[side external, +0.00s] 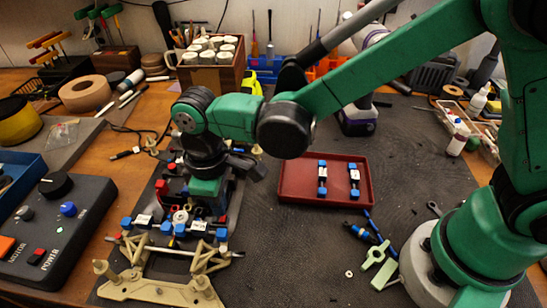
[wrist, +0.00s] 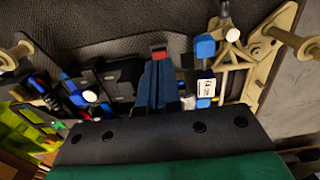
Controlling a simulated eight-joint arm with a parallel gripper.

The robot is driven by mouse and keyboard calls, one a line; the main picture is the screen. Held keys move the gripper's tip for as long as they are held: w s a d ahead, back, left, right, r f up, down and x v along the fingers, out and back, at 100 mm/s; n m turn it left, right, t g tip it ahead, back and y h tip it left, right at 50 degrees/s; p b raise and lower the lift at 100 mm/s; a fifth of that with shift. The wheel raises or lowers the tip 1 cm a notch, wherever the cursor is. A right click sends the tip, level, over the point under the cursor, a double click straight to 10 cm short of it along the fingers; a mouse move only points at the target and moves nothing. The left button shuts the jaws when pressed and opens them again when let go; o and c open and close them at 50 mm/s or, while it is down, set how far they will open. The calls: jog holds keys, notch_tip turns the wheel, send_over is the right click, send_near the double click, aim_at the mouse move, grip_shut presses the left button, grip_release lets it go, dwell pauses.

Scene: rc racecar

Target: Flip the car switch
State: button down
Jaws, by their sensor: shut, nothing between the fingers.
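The RC car chassis (side external: 190,262) stands at the left of the mat, with beige suspension arms, blue-ended parts and wiring. It also shows in the wrist view (wrist: 262,75). My gripper (side external: 205,203) points down over the car's middle. Its fingers (wrist: 158,64) are shut together in the wrist view. A small red and black part (wrist: 158,51) shows right at the fingertips; it may be the switch, but I cannot tell its position or whether the fingers touch it. A blue-ended part with a white label (wrist: 205,85) is just right of the fingers.
A red tray (side external: 290,195) with two blue-ended parts lies right of the car. A control box (side external: 62,218) with knobs and buttons is at the left. Loose tools and a green part (side external: 376,256) lie near my base. The mat's middle is mostly clear.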

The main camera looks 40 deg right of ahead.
aim_at(223, 218)
jog(key=shift+f, duration=1.1)
dwell(0.7)
jog(key=shift+r, duration=3.5)
jog(key=shift+d+r, duration=0.1)
jog(key=shift+d, duration=0.05)
jog(key=s+d+r+m+t, duration=0.1)
jog(key=d+r+m+t, duration=0.1)
jog(key=d, duration=0.8)
jog(key=s+d+r+m+t, duration=0.2)
jog(key=d+m+t, duration=0.3)
jog(key=d, duration=0.5)
jog(key=shift+s+d+r+m, duration=0.15)
jog(key=shift+s+r+m, duration=0.2)
jog(key=shift+m, duration=0.65)
